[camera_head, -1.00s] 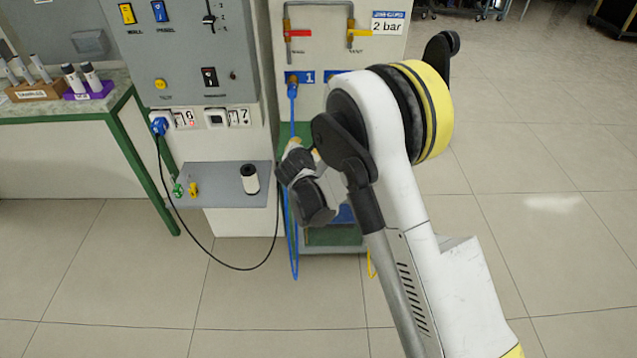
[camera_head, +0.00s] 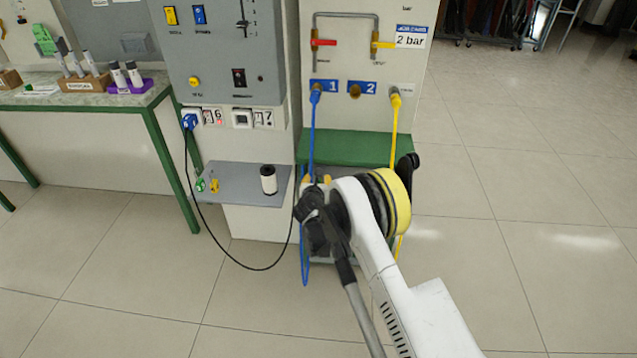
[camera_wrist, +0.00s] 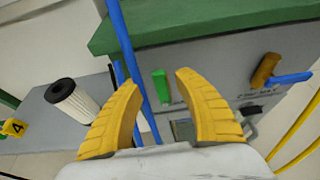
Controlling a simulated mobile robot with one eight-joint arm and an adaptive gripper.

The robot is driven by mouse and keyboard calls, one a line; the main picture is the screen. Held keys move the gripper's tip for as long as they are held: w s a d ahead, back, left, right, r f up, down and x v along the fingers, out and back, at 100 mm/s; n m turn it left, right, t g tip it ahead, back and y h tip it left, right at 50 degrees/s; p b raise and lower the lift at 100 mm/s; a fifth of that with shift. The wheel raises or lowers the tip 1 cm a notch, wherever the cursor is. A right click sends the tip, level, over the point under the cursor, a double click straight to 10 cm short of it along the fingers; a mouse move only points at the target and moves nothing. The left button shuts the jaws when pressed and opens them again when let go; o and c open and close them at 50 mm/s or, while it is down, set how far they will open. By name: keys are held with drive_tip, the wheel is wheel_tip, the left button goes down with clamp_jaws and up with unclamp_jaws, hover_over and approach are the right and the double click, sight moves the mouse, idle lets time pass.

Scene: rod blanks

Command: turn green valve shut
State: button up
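The green valve handle (camera_wrist: 161,86) stands upright on the grey front of a cabinet below a green top, seen in the wrist view. My gripper (camera_wrist: 157,80) is open, with its two yellow fingers spread to either side of the handle in the picture. Nothing is between the fingers that I can see touching them, and the remaining distance to the handle is unclear. In the head view my gripper (camera_head: 317,179) is in front of the cabinet, and my arm hides the green valve there.
Blue hose (camera_wrist: 128,60) runs down close by the left finger. A grey shelf (camera_head: 228,183) holds a white cylinder (camera_head: 268,180). A yellow hose (camera_head: 394,130) hangs at right. Open floor lies right.

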drive_tip(key=shift+w+f, duration=0.25)
drive_tip(key=shift+w, duration=0.35)
clamp_jaws()
